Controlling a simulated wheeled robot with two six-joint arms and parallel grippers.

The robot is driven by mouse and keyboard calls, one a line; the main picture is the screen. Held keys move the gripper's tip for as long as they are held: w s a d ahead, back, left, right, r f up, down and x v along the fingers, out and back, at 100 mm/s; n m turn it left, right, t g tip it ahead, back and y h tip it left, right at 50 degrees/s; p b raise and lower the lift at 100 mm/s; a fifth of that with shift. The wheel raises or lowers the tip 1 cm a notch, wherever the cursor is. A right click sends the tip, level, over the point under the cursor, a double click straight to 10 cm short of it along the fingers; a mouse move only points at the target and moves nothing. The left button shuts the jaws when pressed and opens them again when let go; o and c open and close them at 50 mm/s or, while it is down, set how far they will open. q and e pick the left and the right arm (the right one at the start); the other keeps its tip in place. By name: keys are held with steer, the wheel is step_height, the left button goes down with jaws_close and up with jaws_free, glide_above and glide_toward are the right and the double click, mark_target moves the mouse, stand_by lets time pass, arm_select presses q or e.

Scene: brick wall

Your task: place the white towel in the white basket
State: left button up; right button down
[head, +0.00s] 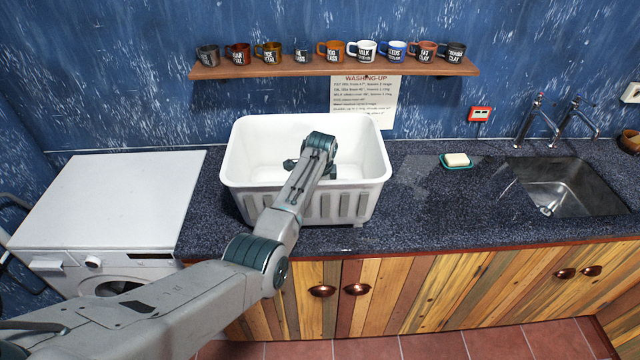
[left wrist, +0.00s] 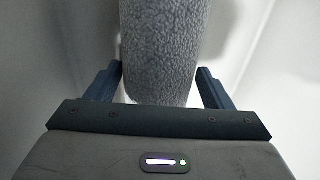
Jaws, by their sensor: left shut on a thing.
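The white basket (head: 258,135) stands on the dark countertop, open at the top. My left arm reaches over its front rim, and my left gripper (head: 308,167) is down inside it. In the left wrist view the white towel (left wrist: 160,45) looks like a grey-white, fluffy roll standing between the two fingers of the left gripper (left wrist: 160,85), which is shut on it. Pale basket walls surround it there. In the head view the towel is hidden behind my arm and gripper; whether it touches the basket floor cannot be told. My right gripper is not in view.
A shelf (head: 330,70) with several mugs hangs behind the basket. A white washing machine (head: 120,200) is at the left. A soap dish (head: 457,161) and a sink (head: 565,185) are to the right.

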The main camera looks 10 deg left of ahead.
arm_select(q)
steer(key=o, duration=1.1)
steer(key=shift+f, duration=0.1)
steer(key=shift+c, duration=0.2)
steer(key=a+b+v, duration=0.1)
steer(key=b+v, duration=0.2)
steer(key=v, duration=0.9)
steer(key=shift+d, duration=0.5)
